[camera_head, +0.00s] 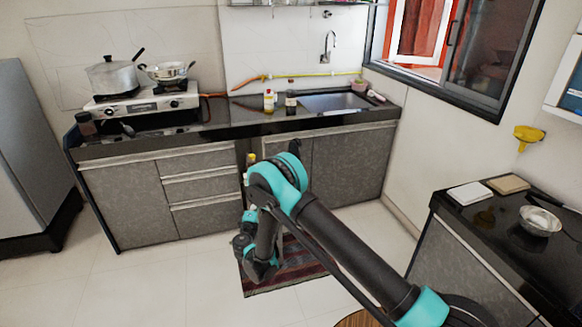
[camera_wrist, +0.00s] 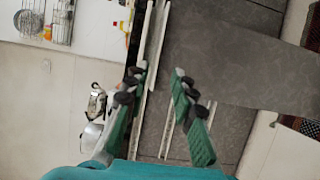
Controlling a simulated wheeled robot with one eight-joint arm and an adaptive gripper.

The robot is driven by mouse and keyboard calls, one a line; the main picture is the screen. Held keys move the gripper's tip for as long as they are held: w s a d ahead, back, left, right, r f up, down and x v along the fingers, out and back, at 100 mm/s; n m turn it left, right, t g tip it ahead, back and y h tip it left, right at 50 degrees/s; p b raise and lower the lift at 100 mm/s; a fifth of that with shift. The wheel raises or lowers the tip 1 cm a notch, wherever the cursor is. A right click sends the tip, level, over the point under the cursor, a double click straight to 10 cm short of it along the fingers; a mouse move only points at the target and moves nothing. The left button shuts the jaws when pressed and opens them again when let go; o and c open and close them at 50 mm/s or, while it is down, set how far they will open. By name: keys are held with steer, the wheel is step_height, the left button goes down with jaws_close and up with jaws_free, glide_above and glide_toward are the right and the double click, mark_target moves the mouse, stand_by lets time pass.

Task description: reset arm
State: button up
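My arm (camera_head: 335,243) reaches from the bottom right of the head view into the open floor in front of the counter, bent at a teal joint. My gripper (camera_wrist: 160,72) shows in the wrist view with its two green and black fingers apart. Nothing is between the fingers. Behind them are the grey cabinet fronts, turned sideways in this view. In the head view the fingertips cannot be made out clearly behind the arm links. No clay waterpot can be made out in either view.
A black counter (camera_head: 225,124) with a stove (camera_head: 145,102), pots and a sink (camera_head: 338,102) runs along the back. A second counter (camera_head: 490,225) with a metal bowl (camera_head: 540,221) stands right. A striped mat (camera_head: 290,277) lies under my arm. The floor at left is clear.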

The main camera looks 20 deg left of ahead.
steer(key=w+d+r+m+g+h, duration=0.25)
steer(key=w+d+r, duration=0.2)
steer(key=d, duration=0.45)
steer(key=w+d+r+m+g+h, duration=0.1)
steer(key=w+d+r+m+h, duration=0.25)
steer(key=d, duration=0.55)
steer(key=s+d+r+m+g, duration=0.2)
steer(key=d+r, duration=0.2)
steer(key=d, duration=0.7)
steer(key=s+d+r+m+g, duration=0.2)
steer(key=d+r+m, duration=0.15)
steer(key=d, duration=0.65)
steer(key=s+d+r+m+g, duration=0.3)
steer(key=s+d+m+g, duration=0.1)
steer(key=s+d, duration=1.05)
steer(key=s+d+f+m+g+y, duration=0.1)
steer(key=s+d+m, duration=0.1)
steer(key=s, duration=0.7)
steer(key=s+d+f+m+g+y, duration=0.1)
steer(key=s+f+m+y, duration=0.1)
steer(key=s, duration=0.6)
steer(key=shift+s+d+f, duration=0.2)
steer(key=shift+s+d, duration=0.15)
steer(key=shift+s, duration=0.05)
